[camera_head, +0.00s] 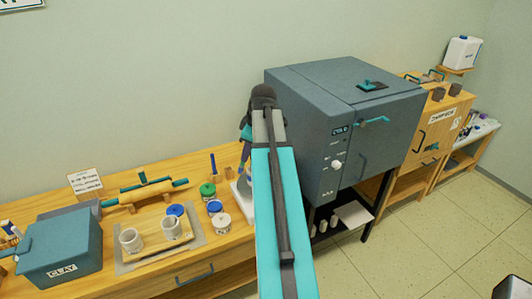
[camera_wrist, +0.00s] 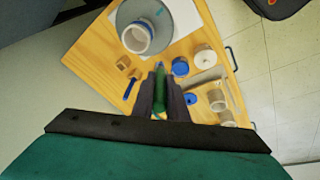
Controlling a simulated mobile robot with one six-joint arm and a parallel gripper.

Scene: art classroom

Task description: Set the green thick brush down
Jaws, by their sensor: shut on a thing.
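In the wrist view my gripper (camera_wrist: 160,80) points down over the wooden table and is shut on the green thick brush (camera_wrist: 158,92). In the head view the gripper is small and partly hidden by my own arm, near the table's back right end, and I cannot make out the brush there. The wooden table (camera_head: 160,162) lies below. Whether the brush touches anything cannot be told.
A round grey wheel (camera_wrist: 121,20) with a white container (camera_wrist: 137,38) stands close to the gripper. Jars with green (camera_head: 208,189), blue (camera_head: 215,206) and white (camera_head: 221,221) lids are nearby. A tray (camera_head: 196,239) holds cups. A kiln (camera_head: 300,100) stands right of the table.

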